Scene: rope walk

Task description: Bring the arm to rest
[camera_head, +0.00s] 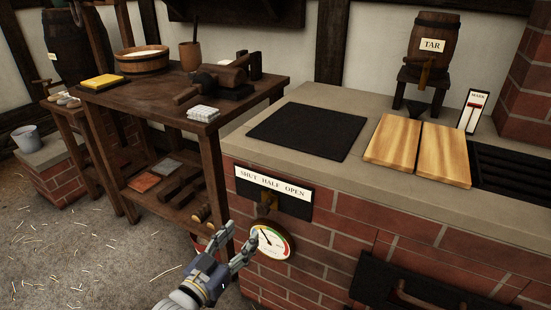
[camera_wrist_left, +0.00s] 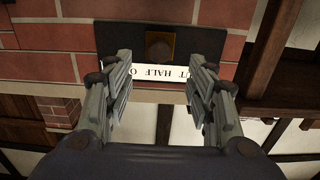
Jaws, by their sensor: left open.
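My left gripper (camera_head: 241,234) is open and empty in front of the brick hearth, low in the middle of the head view. Its fingers overlap the left edge of a round gauge (camera_head: 272,243) in that view. Above the gauge is a dark plate with a white label (camera_head: 272,187) reading SHUT HALF OPEN, with a dark and brass-coloured lever (camera_head: 268,206) below the words. In the left wrist view the two fingers (camera_wrist_left: 161,70) stand apart, with the upside-down label (camera_wrist_left: 155,74) and a brown knob (camera_wrist_left: 160,46) beyond them. My right gripper is not in view.
The brick hearth's stone top (camera_head: 285,100) bears a black plate (camera_head: 308,130), two wooden boards (camera_head: 393,140) and a tar barrel (camera_head: 432,40) on a stand. A wooden workbench (camera_head: 150,95) with tools and a tub stands left. A dark iron door (camera_head: 425,295) is at lower right. Floor at lower left is open.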

